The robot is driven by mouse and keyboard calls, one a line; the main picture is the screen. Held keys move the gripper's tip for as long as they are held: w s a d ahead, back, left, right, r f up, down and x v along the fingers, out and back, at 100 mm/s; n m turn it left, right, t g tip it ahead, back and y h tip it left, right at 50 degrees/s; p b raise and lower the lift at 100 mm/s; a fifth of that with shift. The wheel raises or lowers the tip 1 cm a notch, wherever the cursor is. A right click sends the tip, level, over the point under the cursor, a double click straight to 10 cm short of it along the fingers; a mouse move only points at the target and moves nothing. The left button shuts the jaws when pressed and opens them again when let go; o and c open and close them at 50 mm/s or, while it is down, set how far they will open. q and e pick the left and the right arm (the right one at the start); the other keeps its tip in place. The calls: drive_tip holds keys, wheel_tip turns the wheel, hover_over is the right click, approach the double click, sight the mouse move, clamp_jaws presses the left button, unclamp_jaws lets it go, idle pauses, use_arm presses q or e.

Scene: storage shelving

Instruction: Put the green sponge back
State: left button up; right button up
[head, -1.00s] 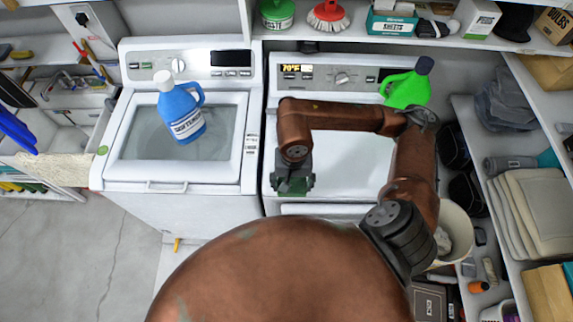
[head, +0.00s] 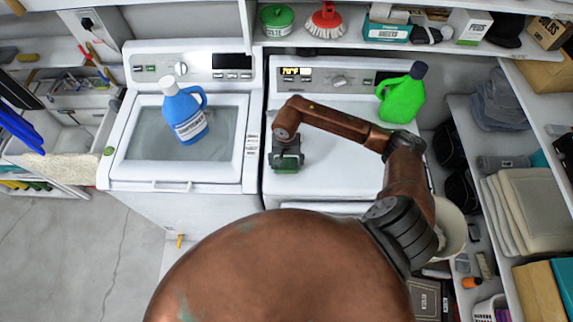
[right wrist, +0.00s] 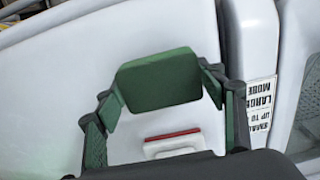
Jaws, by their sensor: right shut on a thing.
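The green sponge (right wrist: 158,80) is held between the fingertips of my right gripper (right wrist: 163,84) in the right wrist view. In the head view my right gripper (head: 286,158) is over the left part of the right-hand machine's white top (head: 340,160), and a bit of the sponge (head: 286,168) shows under it. I cannot tell whether the sponge touches the surface. My left gripper is out of view.
A blue jug (head: 186,112) stands on the left washer (head: 120,178). A green jug (head: 403,98) stands at the back right of the right-hand machine. A shelf above holds a green tub (head: 277,20), a red brush (head: 326,20) and boxes. Shelving stands at right.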

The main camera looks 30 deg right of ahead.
drive_tip(key=shift+s+f+p, duration=0.1)
drive_tip(key=shift+f+p, duration=0.3)
drive_tip(key=shift+f, duration=0.4)
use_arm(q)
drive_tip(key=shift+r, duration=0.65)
use_arm(e)
drive_tip(key=shift+f, duration=0.15)
drive_tip(key=shift+f+b, duration=0.25)
drive_tip(key=shift+b, duration=0.15)
drive_tip(key=o, duration=1.1)
drive_tip(key=shift+r, duration=0.1)
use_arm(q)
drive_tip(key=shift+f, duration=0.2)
